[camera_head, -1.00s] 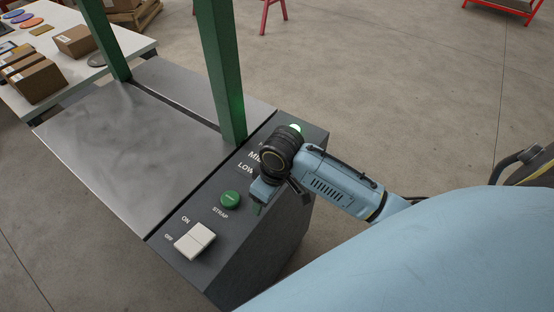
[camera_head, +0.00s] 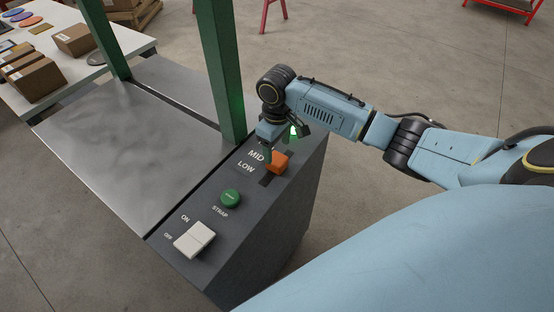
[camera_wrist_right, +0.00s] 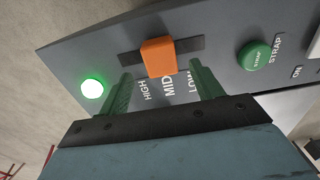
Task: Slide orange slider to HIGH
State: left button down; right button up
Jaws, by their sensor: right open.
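The orange slider (camera_head: 278,162) stands in a dark slot on the grey control panel (camera_head: 228,225), beside the MID label. It also shows in the right wrist view (camera_wrist_right: 158,57), nearest MID, with slot free on both sides. My right gripper (camera_head: 281,147) is over the panel by the slider. In the wrist view its green fingers (camera_wrist_right: 161,76) are apart, one towards the HIGH side and one towards the LOW side. The slider appears beyond the fingertips, between them; I cannot tell if they touch it. The HIGH label (camera_wrist_right: 146,90) is hidden in the head view. My left gripper is not visible.
A lit green lamp (camera_wrist_right: 92,87) sits past the HIGH end of the slot. A green STRAP button (camera_head: 230,198) and a white ON/OFF rocker (camera_head: 194,240) lie past the LOW end. A green post (camera_head: 222,75) rises close beside the panel.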

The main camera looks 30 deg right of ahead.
aim_at(277, 158)
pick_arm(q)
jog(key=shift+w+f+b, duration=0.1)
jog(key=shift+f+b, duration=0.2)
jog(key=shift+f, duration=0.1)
pick_arm(e)
notch_tip(277, 158, down, 6)
jog(key=shift+r, duration=0.1)
jog(key=shift+c, duration=0.4)
